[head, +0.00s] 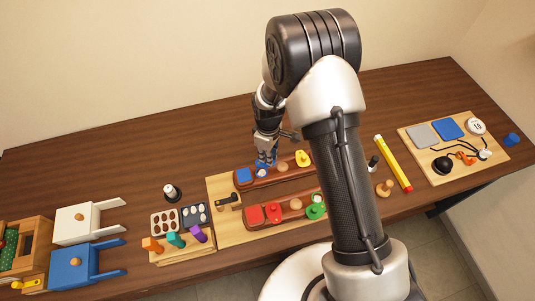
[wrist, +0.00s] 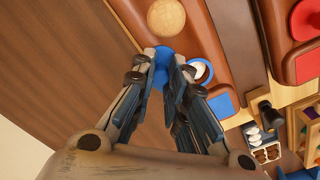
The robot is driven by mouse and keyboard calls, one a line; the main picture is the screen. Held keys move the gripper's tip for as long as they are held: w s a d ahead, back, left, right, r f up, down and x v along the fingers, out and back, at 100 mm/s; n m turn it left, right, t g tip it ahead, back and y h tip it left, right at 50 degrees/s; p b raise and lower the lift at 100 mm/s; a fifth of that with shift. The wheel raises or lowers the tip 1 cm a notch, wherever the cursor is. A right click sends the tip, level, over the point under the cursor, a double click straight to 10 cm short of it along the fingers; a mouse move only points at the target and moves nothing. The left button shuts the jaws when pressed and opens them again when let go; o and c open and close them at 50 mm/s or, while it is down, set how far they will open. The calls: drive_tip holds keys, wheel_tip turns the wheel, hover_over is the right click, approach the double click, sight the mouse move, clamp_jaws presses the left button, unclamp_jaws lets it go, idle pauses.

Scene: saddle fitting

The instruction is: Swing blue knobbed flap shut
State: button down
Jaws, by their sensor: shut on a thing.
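A blue panel with a round wooden knob (head: 75,264) lies at the lower left of the table in the head view; two blue bars stick out from its right side. Whether it is hinged to anything I cannot tell. My gripper (head: 266,160) is far to its right, over the back brown rail (head: 282,174). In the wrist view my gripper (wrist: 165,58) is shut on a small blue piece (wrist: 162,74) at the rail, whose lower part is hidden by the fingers. A blue square (wrist: 222,104) lies on the rail nearby.
A white knobbed panel (head: 88,222) lies behind the blue one, and an open wooden box (head: 38,238) stands to the left. A front brown rail (head: 280,214) holds coloured pieces. A yellow bar (head: 393,163) and a board (head: 425,150) are at right. The back-left table is clear.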

drive_tip(key=m, duration=0.2)
drive_tip(key=s+m+b, duration=0.1)
drive_tip(key=m, duration=0.2)
drive_tip(key=shift+s+m, duration=0.3)
drive_tip(key=m, duration=0.1)
drive_tip(key=s+m+b, duration=0.1)
drive_tip(key=m, duration=0.3)
drive_tip(key=shift+s+a+b, duration=0.2)
drive_tip(key=shift+a+b, duration=0.1)
drive_tip(key=m, duration=0.3)
drive_tip(key=shift+s+a+m+b, duration=0.3)
drive_tip(key=shift+s+a+m, duration=0.05)
drive_tip(key=shift+m, duration=0.05)
drive_tip(key=shift+s+a+m, duration=0.1)
drive_tip(key=shift+a+m, duration=0.15)
drive_tip(key=shift+m, duration=0.65)
drive_tip(key=shift+s+a+m, duration=0.1)
drive_tip(key=shift+a+m, duration=0.1)
drive_tip(key=shift+m, duration=0.7)
drive_tip(key=c, duration=1.5)
unclamp_jaws()
drive_tip(key=shift+c, duration=0.2)
